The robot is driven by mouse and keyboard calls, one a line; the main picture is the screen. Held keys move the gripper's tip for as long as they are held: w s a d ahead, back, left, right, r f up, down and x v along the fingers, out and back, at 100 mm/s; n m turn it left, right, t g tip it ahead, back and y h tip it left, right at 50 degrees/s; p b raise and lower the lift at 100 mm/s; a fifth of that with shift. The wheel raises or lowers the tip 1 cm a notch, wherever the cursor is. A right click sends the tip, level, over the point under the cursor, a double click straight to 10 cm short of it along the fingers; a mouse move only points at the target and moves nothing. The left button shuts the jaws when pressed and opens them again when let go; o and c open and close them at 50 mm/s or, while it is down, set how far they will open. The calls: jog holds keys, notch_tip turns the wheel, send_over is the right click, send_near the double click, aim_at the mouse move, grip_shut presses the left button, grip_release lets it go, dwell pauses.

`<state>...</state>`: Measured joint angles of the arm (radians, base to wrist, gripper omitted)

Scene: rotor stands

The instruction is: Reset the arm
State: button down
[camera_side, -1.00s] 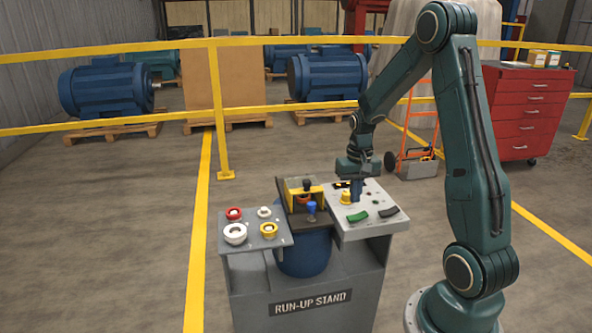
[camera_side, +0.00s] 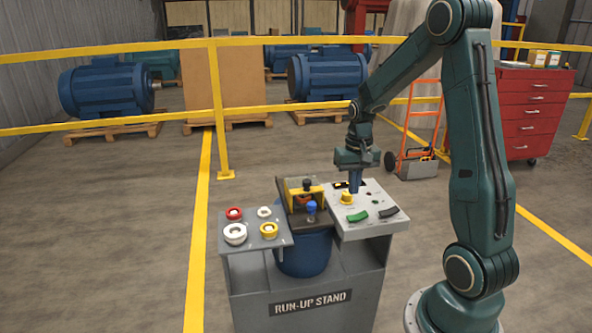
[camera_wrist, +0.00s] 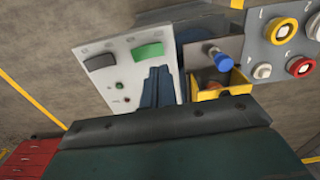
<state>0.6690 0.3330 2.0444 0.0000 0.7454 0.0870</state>
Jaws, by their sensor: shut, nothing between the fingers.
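My gripper (camera_side: 355,185) is shut and empty, pointing down just above the back of the right-hand control panel (camera_side: 372,222) on the run-up stand. In the wrist view its closed fingers (camera_wrist: 157,88) show over the light grey panel (camera_wrist: 120,70). The panel carries a yellow knob (camera_side: 346,198), a green rocker (camera_side: 358,216) and a black rocker (camera_side: 388,212). Whether the fingertips touch the panel cannot be told.
The middle bay holds a yellow guard (camera_side: 309,189) and a blue-topped knob (camera_side: 311,207). The left panel (camera_side: 251,243) carries red, white and yellow rings. A yellow rail (camera_side: 110,128) runs behind, with a hand truck (camera_side: 417,160) and red cabinet (camera_side: 535,115) at right.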

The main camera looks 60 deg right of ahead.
jog(key=a+r+n+t, duration=0.1)
jog(key=a+r+n, duration=0.1)
jog(key=a+r, duration=0.55)
jog(key=s+a+r+n+t, duration=0.2)
jog(key=s+a+r+n, duration=0.1)
jog(key=s+a, duration=0.3)
jog(key=s+a+r+n+t, duration=0.2)
jog(key=s+a, duration=0.4)
jog(key=a, duration=0.4)
notch_tip(320, 180, up, 3)
jog(key=shift+s+a+f+n, duration=0.1)
jog(key=shift+s+a+n, duration=0.25)
jog(key=shift+n, duration=0.45)
